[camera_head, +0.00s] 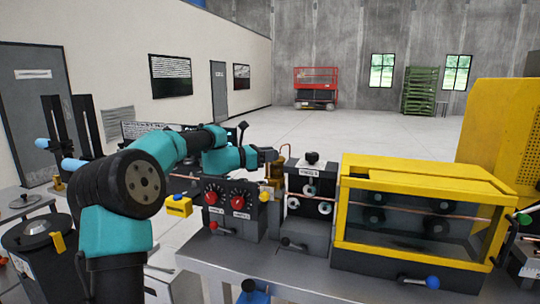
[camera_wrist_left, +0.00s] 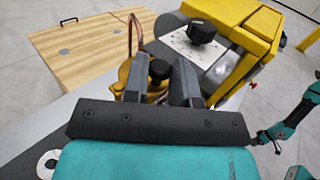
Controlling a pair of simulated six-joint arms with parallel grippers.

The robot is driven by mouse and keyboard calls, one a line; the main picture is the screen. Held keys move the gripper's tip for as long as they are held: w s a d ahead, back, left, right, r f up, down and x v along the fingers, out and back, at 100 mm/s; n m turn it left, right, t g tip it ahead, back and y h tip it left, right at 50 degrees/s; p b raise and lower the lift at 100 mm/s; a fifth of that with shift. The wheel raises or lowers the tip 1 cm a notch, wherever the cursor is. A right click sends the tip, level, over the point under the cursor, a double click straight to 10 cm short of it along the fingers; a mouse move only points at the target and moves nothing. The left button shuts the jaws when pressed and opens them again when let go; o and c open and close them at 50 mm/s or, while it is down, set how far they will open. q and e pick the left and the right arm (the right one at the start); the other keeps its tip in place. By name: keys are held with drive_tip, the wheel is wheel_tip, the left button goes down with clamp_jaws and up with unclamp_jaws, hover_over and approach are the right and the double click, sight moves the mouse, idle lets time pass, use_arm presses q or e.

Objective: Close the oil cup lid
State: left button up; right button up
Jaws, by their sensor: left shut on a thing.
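The oil cup (camera_head: 276,174) is a small brass-coloured body beside the grey machine block in the head view. In the left wrist view, its yellow top (camera_wrist_left: 131,73) shows partly behind my fingers. A dark round lid knob (camera_wrist_left: 159,69) is between the fingertips. My left gripper (camera_head: 270,155) is at the top of the cup, and in the wrist view its jaws (camera_wrist_left: 160,82) are shut on the lid. The fingers hide much of the lid, so its seating is unclear. My right gripper (camera_wrist_left: 268,138) shows small at the wrist view's right edge; its jaws are unclear.
A thin copper pipe (camera_wrist_left: 133,35) rises beside the cup. A block with a black knob (camera_head: 312,158) stands right of it, then a yellow-framed guard (camera_head: 400,181). A panel with red knobs (camera_head: 229,204) stands in front-left. A wooden surface (camera_wrist_left: 88,51) lies behind.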

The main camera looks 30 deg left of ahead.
use_arm(q)
drive_tip(key=shift+c, duration=1.2)
drive_tip(key=shift+d, duration=0.1)
drive_tip(key=shift+w+n+t+y, duration=0.1)
drive_tip(key=shift+n+t+y, duration=0.2)
drive_tip(key=shift+n+y, duration=0.15)
drive_tip(key=o, duration=0.9)
drive_tip(key=v, duration=1.7)
drive_tip(key=shift+s, duration=0.25)
